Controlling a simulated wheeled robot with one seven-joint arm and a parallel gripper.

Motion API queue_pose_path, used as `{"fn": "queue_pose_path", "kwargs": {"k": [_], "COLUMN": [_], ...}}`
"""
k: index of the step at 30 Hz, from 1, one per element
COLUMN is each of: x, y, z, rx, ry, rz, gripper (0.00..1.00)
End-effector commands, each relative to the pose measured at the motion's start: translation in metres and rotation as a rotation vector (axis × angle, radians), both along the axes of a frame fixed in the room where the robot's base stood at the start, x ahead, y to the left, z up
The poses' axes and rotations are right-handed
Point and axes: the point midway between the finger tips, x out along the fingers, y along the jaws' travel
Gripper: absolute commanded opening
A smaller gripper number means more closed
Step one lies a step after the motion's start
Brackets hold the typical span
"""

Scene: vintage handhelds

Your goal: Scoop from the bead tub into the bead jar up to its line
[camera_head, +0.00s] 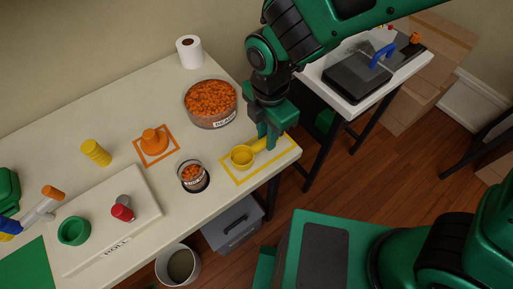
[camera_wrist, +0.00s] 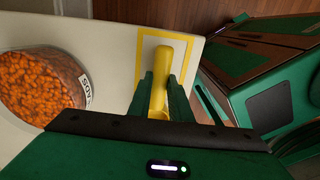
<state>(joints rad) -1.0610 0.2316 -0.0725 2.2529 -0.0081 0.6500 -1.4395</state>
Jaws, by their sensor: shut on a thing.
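The bead tub (camera_head: 223,123) is a wide clear tub full of orange beads, at the back right of the table; it also shows at the left in the wrist view (camera_wrist: 72,112). The bead jar (camera_head: 188,186) is a small clear jar near the front edge, with some orange beads in it. The yellow scoop (camera_head: 242,157) is at the yellow outlined rectangle at the table's right end. My gripper (camera_head: 268,145) is shut on the scoop's handle, which shows between the fingers in the wrist view (camera_wrist: 159,90). The scoop's bowl looks empty in the head view.
An orange knobbed object (camera_head: 153,142) stands in an orange outline left of the tub. A yellow stack (camera_head: 96,153), a white tray (camera_head: 90,237) with a green ring and a red-grey item are further left. A paper roll (camera_head: 189,52) stands behind. A bin (camera_head: 177,265) is below the front edge.

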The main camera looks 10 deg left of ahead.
Motion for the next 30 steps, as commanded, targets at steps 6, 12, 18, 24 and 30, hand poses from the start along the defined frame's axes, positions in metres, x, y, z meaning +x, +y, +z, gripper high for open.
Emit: {"fn": "queue_pose_path", "kwargs": {"k": [6, 12, 18, 24, 30], "x": [0.0, 0.0, 0.001, 0.0, 0.0], "y": [0.0, 0.0, 0.0, 0.0, 0.0], "z": [0.01, 0.018, 0.027, 0.035, 0.041], "rx": [0.0, 0.001, 0.001, 0.001, 0.0], "ry": [0.0, -0.001, -0.001, -0.001, 0.0], "rz": [0.0, 0.0, 0.0, 0.0, 0.0], "gripper": [0.0, 0.0, 0.0, 0.0, 0.0]}}
